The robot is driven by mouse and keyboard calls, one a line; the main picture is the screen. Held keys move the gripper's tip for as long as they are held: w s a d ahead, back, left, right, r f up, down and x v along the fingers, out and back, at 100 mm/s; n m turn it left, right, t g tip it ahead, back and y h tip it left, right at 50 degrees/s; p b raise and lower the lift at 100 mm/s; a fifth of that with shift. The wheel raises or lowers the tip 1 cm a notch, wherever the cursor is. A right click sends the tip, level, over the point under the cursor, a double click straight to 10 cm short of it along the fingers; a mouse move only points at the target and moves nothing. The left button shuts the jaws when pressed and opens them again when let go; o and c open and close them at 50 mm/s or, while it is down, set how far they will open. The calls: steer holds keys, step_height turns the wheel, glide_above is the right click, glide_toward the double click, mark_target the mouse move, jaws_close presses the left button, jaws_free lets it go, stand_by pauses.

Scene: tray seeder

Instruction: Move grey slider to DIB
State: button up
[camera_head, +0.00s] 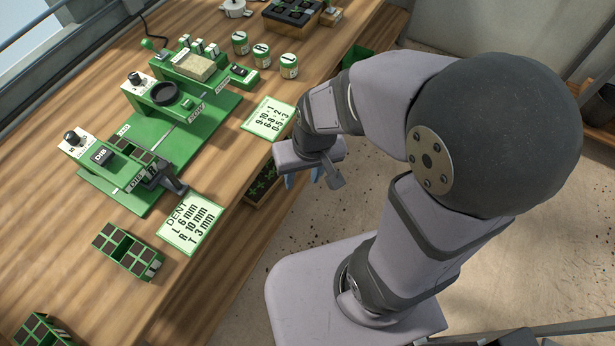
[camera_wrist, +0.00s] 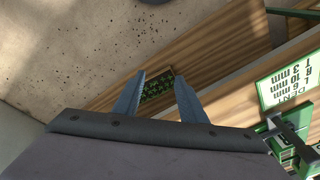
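The green seeder (camera_head: 181,138) stands on the wooden bench, with labelled stations along its length. What looks like the grey slider, a dark grey piece with a protruding handle (camera_head: 168,177), is at its near end. It sits beside the DIB label (camera_head: 135,184) on the front edge; exact alignment is too small to tell. A dark grey handle also shows at the right of the wrist view (camera_wrist: 289,128). A black DIB block (camera_head: 104,155) is behind the slider. My gripper (camera_head: 318,174) hangs past the bench edge, right of the seeder. In the wrist view its fingers (camera_wrist: 159,78) are apart and empty.
A DENT card (camera_head: 190,224) and a number card (camera_head: 269,119) lie along the bench edge. A loose cell tray (camera_head: 127,250) lies at the near left. Several tins (camera_head: 263,55) stand at the back. A shelf with a plant tray (camera_head: 263,184) is below the edge.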

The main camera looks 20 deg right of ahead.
steer(key=shift+s+d, duration=0.4)
steer(key=shift+d, duration=0.05)
steer(key=c, duration=0.9)
steer(key=shift+a+f+m+g, duration=0.15)
steer(key=shift+a+m+g, duration=0.15)
steer(key=shift+m+g, duration=0.3)
jaws_close()
steer(key=w+a+r+m+g+y, duration=0.4)
steer(key=w+a+m+g+y, duration=0.25)
steer(key=a+m+y, duration=0.4)
steer(key=w+r+m+y+p, duration=0.1)
steer(key=w+r+m+y, duration=0.2)
steer(key=w+r+y, duration=0.1)
steer(key=shift+w+d+r+t+y, duration=0.4)
steer(key=shift+w+y, duration=0.35)
steer(key=shift+w, duration=0.3)
